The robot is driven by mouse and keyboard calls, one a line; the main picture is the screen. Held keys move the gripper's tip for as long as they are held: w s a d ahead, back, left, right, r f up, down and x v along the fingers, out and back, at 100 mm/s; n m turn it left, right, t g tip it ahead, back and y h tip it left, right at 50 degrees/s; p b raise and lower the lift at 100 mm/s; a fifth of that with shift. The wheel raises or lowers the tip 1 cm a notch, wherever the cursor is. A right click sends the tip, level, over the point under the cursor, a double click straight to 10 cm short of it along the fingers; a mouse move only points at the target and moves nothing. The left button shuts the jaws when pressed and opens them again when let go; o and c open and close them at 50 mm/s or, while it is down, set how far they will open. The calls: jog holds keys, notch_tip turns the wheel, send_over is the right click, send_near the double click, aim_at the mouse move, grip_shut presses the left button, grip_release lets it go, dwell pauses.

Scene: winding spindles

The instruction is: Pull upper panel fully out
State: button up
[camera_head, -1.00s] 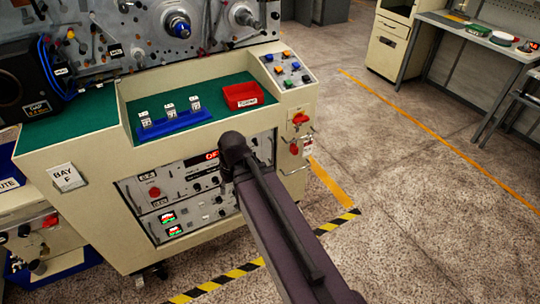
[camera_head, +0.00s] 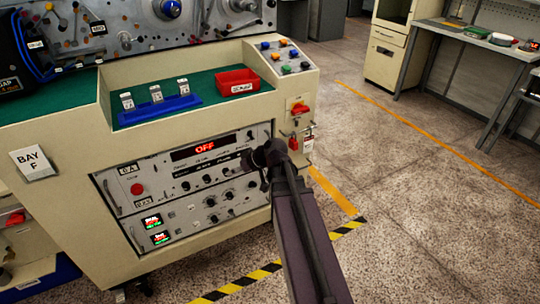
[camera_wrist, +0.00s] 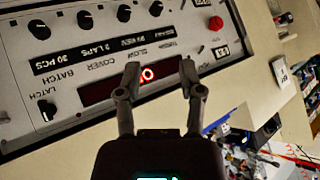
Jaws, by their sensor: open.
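The upper panel (camera_head: 160,181) is a grey faceplate with a red OFF display (camera_head: 205,147), a red button (camera_head: 137,189) and knobs. It looks flush in the cream cabinet. It also shows upside down in the wrist view (camera_wrist: 75,60). My gripper (camera_wrist: 160,75) is open and empty, with its two fingers apart in front of the panel's display; I see no contact. In the head view the end of my arm covers the panel's right end. The lower panel (camera_head: 180,222), with two small lit screens, sits directly below.
A green worktop with a blue tray (camera_head: 160,110) and a red bin (camera_head: 237,82) lies above the panels. A red switch (camera_head: 299,108) sits on the cabinet's right side. Striped tape (camera_head: 250,279) marks the floor. Open floor (camera_head: 430,200) lies to the right.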

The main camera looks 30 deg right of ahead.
jog(key=w+d+f+t+h+b, duration=0.1)
jog(key=d+f+t+b, duration=0.2)
jog(key=d+b, duration=0.3)
jog(key=w+d+f+t+h+b, duration=0.1)
jog(key=d+f+t+b, duration=0.1)
jog(key=d+t+b, duration=0.2)
jog(key=w+d+f+m+t+h+b, duration=0.1)
jog(key=d+f+t+b, duration=0.2)
jog(key=d+b, duration=0.6)
jog(key=d, duration=0.6)
jog(key=shift+w+f+b, duration=0.3)
jog(key=shift+f+b, duration=0.05)
jog(key=shift+w+d, duration=0.1)
jog(key=shift+w, duration=0.05)
jog(key=x, duration=1.3)
jog(key=shift+w+r, duration=0.2)
jog(key=shift+w, duration=0.1)
grip_shut()
